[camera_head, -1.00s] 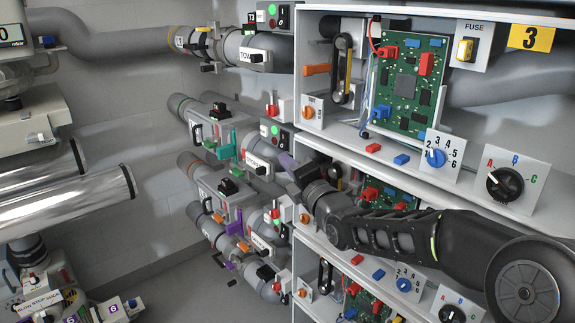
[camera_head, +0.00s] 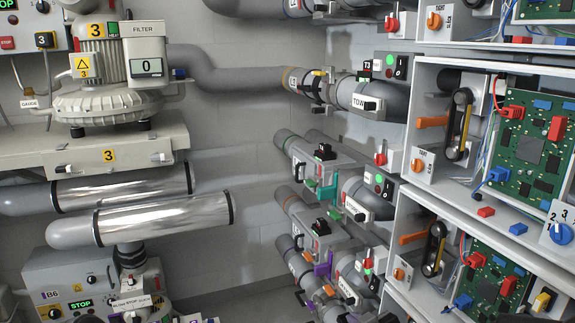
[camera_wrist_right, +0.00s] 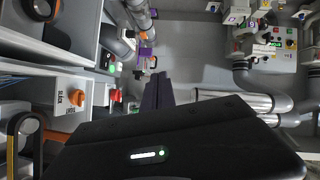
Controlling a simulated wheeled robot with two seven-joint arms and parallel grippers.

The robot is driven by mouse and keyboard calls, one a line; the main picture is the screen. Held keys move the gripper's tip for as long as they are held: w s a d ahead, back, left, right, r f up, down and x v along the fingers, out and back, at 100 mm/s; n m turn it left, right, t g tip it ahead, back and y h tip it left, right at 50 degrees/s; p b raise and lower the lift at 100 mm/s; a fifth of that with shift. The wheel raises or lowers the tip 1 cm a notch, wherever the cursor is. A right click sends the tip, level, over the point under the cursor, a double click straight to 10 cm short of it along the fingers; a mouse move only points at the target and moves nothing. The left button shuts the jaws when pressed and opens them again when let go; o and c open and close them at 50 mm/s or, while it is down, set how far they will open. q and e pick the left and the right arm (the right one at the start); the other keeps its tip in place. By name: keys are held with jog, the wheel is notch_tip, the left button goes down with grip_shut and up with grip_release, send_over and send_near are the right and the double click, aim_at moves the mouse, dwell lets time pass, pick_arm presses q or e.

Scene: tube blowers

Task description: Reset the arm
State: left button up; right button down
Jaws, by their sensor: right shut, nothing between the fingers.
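My right gripper (camera_wrist_right: 157,90) shows in the right wrist view. Its dark fingers are together, with nothing between them, pointing at open space between the shelf unit on the left and the silver pipes. In the head view the right arm is almost wholly out of the picture; only small dark pieces at the bottom edge could be part of it, and I cannot tell. My left arm and gripper are not in view.
The shelf unit (camera_head: 398,193) with circuit boards (camera_head: 526,148), knobs and switches fills the right. Grey pipes with valves (camera_head: 320,152) run along the wall. A blower (camera_head: 105,95) and silver pipes (camera_head: 163,218) stand left. Open wall and floor space lies between.

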jog(key=s+a+f+m+g, duration=0.35)
jog(key=s+f, duration=0.55)
jog(key=f, duration=0.3)
jog(key=s+a+f+m+g, duration=0.1)
jog(key=s+f, duration=0.3)
jog(key=s, duration=0.4)
jog(key=s+a+f+m+g+p, duration=0.1)
jog(key=s+a+f+m+g, duration=0.1)
jog(key=s, duration=0.6)
jog(key=s+a+f+m+g+y+p, duration=0.1)
jog(key=s+f+g, duration=0.3)
jog(key=s+f, duration=0.4)
jog(key=shift+s+a+f+m+g, duration=0.3)
jog(key=shift+s+a, duration=0.3)
jog(key=shift+a, duration=0.3)
